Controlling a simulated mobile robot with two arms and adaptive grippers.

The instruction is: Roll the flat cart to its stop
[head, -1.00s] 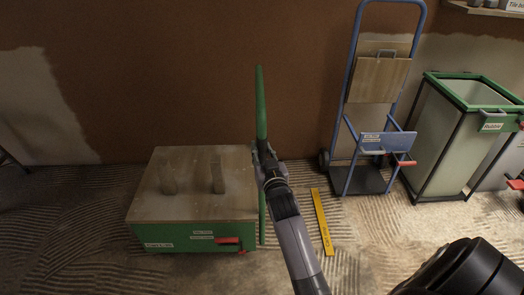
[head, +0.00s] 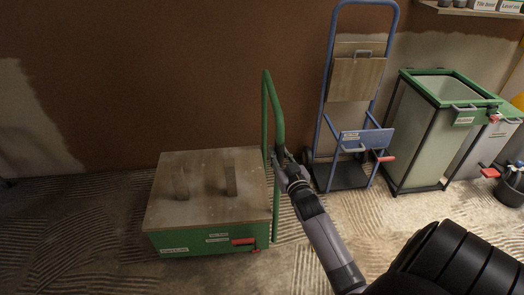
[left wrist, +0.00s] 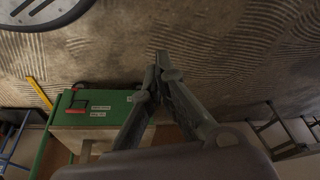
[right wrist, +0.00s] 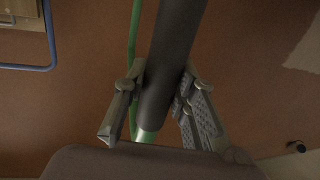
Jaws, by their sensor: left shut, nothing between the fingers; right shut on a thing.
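The flat cart (head: 205,190) has a green body, a wooden deck with two upright posts, and a red lever on its front. It stands on the ridged floor. Its tall green push handle (head: 266,110) rises at its right end. My right gripper (head: 285,163) is shut on the handle; the right wrist view shows its fingers either side of a dark sleeve (right wrist: 170,60) on the green tube. My left gripper (left wrist: 157,78) is shut and empty; the cart's green front (left wrist: 105,108) shows below it. A yellow strip (left wrist: 39,93) lies on the floor, hidden in the head view.
A blue hand truck (head: 350,145) carrying boards stands against the wall to the cart's right. Beyond it are a green-rimmed bin (head: 425,135) and a dark bucket (head: 510,187).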

